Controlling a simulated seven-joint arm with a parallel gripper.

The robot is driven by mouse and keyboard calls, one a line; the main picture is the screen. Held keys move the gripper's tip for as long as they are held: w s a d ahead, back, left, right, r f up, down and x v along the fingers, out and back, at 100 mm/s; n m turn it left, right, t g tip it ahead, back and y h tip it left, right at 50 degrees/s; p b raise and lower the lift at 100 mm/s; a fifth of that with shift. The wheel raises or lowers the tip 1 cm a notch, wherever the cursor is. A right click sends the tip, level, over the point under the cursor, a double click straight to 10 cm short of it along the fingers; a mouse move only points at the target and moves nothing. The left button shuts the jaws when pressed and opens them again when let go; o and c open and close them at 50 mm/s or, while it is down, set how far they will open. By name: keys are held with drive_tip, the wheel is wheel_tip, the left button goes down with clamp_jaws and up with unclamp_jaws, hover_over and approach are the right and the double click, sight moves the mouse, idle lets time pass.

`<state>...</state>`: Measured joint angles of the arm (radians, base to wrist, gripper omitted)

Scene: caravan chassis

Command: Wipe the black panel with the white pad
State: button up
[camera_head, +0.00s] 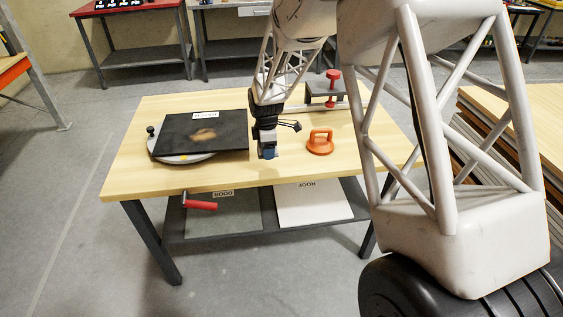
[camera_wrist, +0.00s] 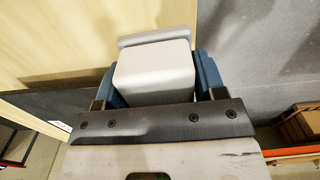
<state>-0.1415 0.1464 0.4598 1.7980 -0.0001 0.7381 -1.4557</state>
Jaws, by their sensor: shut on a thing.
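The black panel (camera_head: 228,141) lies on a round grey disc (camera_head: 172,157) on the left half of the wooden table. It bears a brownish smudge (camera_head: 203,135) near its middle and a white label (camera_head: 205,115) at its far edge. My gripper (camera_head: 268,152) is just right of the panel, near the table's front edge and apart from the panel. In the wrist view, its blue fingers are shut on the white pad (camera_wrist: 153,72), a pale block with a wider plate at its far end. In the head view the pad is hidden or too small to tell.
An orange suction-cup handle (camera_head: 320,142) stands on the wooden table (camera_head: 220,181) to the right of my gripper. A red-topped clamp (camera_head: 333,75) is at the back right. Panels lie on the shelf below.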

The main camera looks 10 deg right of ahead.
drive_tip(key=w+a+r, duration=0.1)
drive_tip(key=w+a, duration=0.2)
drive_tip(key=w+a+r, duration=0.1)
drive_tip(key=w+a, duration=0.2)
drive_tip(key=w, duration=0.1)
drive_tip(key=w+a, duration=0.3)
drive_tip(key=shift+w+r, duration=0.25)
drive_tip(key=shift+r, duration=0.15)
drive_tip(key=w+a+r, duration=0.2)
drive_tip(key=w+a, duration=0.5)
drive_tip(key=a, duration=0.1)
drive_tip(key=shift+w+a+r, duration=0.15)
drive_tip(key=shift+a+r, duration=0.1)
drive_tip(key=shift+a, duration=0.15)
drive_tip(key=shift+f, duration=0.15)
